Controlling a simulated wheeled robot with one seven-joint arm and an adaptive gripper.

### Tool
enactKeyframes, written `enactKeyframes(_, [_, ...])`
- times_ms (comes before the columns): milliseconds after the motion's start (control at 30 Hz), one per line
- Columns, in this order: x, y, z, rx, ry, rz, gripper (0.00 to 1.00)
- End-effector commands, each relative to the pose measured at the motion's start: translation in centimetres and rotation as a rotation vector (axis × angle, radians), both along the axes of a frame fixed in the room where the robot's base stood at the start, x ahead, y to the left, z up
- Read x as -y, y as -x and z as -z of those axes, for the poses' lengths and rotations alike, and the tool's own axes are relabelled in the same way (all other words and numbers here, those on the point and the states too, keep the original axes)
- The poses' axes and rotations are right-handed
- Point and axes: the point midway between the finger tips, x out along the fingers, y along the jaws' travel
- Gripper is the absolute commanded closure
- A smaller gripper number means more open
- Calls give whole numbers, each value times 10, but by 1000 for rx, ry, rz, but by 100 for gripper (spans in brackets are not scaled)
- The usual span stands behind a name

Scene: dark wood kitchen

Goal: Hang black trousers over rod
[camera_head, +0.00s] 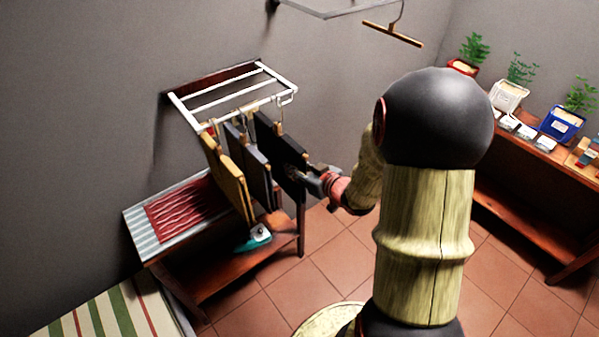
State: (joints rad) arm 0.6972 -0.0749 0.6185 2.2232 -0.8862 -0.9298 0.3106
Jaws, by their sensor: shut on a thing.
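The black trousers (277,150) hang as a flat dark panel at the right end of a row of garments. They are below the front white rod (222,117) of a wall rack. My gripper (313,180) comes in from the right and is shut on the right edge of the black trousers. The fingertips are small and partly hidden against the dark cloth. I cannot tell whether the trousers' top is over the rod or on a hook.
A grey garment (250,158) and a tan one (229,172) hang close to the left. A wooden hanger (392,33) hangs above. Potted plants line a right-hand shelf.

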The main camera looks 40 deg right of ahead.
Motion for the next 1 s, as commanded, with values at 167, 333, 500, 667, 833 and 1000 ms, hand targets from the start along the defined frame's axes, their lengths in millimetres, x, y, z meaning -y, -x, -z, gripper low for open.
enactKeyframes(167, [0,-14,-1,4,1,-2,100])
enactKeyframes(333, [-1,-26,-1,4,1,-2,100])
enactKeyframes(500, [-1,-38,-1,4,1,-2,100])
enactKeyframes(667, [-2,-49,-1,4,1,-2,100])
enactKeyframes(833, [-2,-61,-1,4,1,-2,100])
enactKeyframes(1000, [-2,-66,8,2,0,0,100])
